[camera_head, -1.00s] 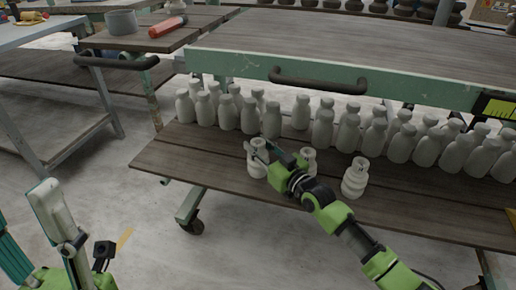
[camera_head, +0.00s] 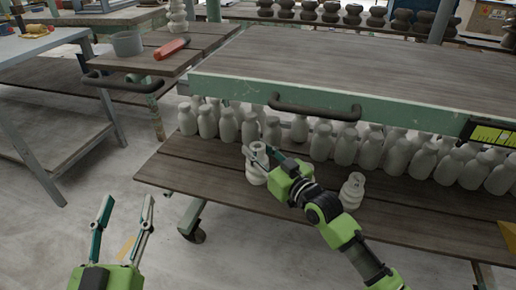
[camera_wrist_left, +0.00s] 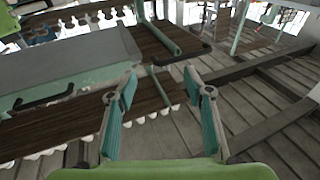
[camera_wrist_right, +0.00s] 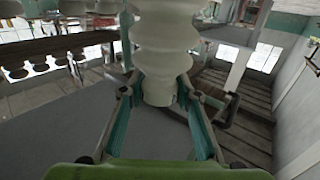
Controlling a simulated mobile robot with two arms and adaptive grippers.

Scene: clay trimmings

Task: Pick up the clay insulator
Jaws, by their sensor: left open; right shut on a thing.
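A pale, ribbed clay insulator (camera_head: 257,168) is at the front left of the lower wooden shelf (camera_head: 215,185). My right gripper (camera_head: 265,152) is shut on it from the right. In the right wrist view the insulator (camera_wrist_right: 162,45) stands large between the two fingers. I cannot tell whether its base touches the shelf or is just above it. A second ribbed insulator (camera_head: 352,190) stands on the shelf to the right of my right arm. My left gripper (camera_head: 126,215) is open and empty, in front of the shelf's left end; its spread fingers also show in the left wrist view (camera_wrist_left: 160,95).
Rows of pale bottle-shaped pieces (camera_head: 395,155) stand behind on the shelf. The table top (camera_head: 340,65) with a dark handle (camera_head: 315,112) overhangs them. A side table at left holds a grey pot (camera_head: 127,43) and an orange-red tool (camera_head: 172,48).

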